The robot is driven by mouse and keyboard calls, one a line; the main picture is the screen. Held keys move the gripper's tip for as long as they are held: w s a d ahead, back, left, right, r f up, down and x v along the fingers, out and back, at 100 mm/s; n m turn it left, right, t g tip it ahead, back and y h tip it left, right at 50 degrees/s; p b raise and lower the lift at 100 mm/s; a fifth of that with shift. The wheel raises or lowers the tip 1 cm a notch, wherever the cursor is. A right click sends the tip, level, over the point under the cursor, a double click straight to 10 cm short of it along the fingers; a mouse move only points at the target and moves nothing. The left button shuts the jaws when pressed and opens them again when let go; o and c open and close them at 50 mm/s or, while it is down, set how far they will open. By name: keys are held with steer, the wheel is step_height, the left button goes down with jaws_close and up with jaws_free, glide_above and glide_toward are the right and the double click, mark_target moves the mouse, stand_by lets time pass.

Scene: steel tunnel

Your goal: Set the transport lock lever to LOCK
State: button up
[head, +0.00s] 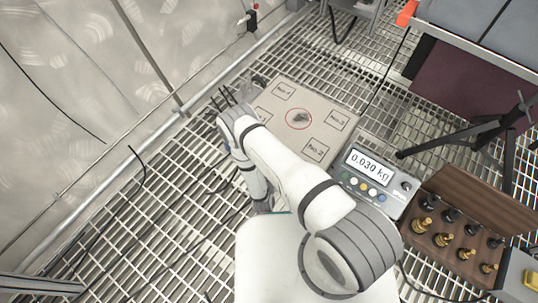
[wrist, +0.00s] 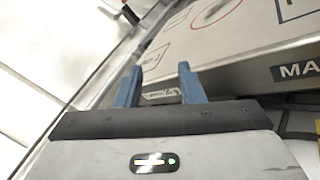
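The scale's flat grey platform (head: 272,100) lies on the grating, with numbered boxes and a red circle on top. My gripper (head: 224,97) is at the platform's left edge, low beside it. In the wrist view my gripper (wrist: 160,85) has two blue fingers apart with nothing held between them. The platform's side (wrist: 240,72) runs just beyond the fingers, with a small label partly hidden by them. A small dark piece (wrist: 130,14) stands beyond the left finger; I cannot tell whether it is the lock lever. No LOCK marking is readable.
The scale's display unit (head: 369,176) reads 0.030 kg. A wooden box of brass weights (head: 463,232) is at the right. A black tripod (head: 478,132) stands behind it. A metal wall (head: 90,80) closes off the left side, with cables on the grating.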

steer(key=shift+r+p, duration=0.7)
steer(key=shift+r, duration=1.6)
